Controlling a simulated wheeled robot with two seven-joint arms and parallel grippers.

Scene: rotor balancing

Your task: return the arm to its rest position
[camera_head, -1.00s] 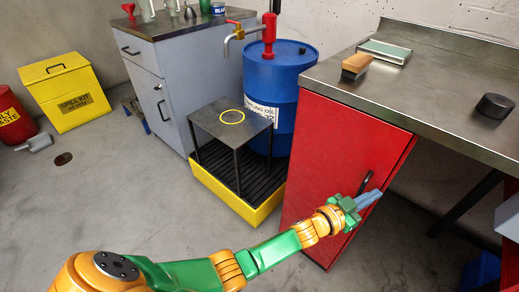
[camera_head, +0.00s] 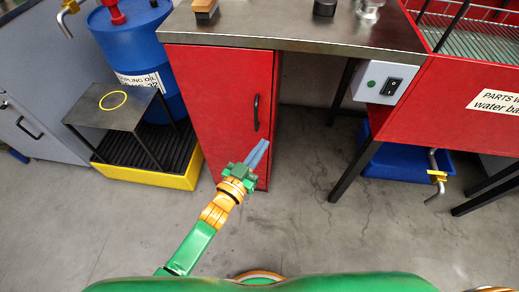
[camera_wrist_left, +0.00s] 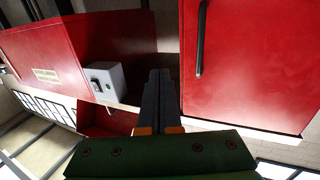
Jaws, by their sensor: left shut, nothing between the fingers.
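My left arm reaches forward from the lower middle of the head view. Its left gripper (camera_head: 262,146) is shut and empty, with the blue-grey fingers together. It is in front of the lower right part of the red cabinet door (camera_head: 215,110), below the black handle (camera_head: 256,113). I cannot tell whether it touches the door. In the left wrist view the shut fingers (camera_wrist_left: 159,78) point away from the camera, with the red door (camera_wrist_left: 250,65) and its handle (camera_wrist_left: 200,38) to their right. My right gripper is not in view.
A steel-topped bench (camera_head: 290,32) is above the cabinet. A red parts washer (camera_head: 450,100) with a switch box (camera_head: 377,82) stands at right. A blue drum (camera_head: 130,45) and a small table (camera_head: 110,105) over a yellow spill tray (camera_head: 140,175) stand at left. Floor is clear in front.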

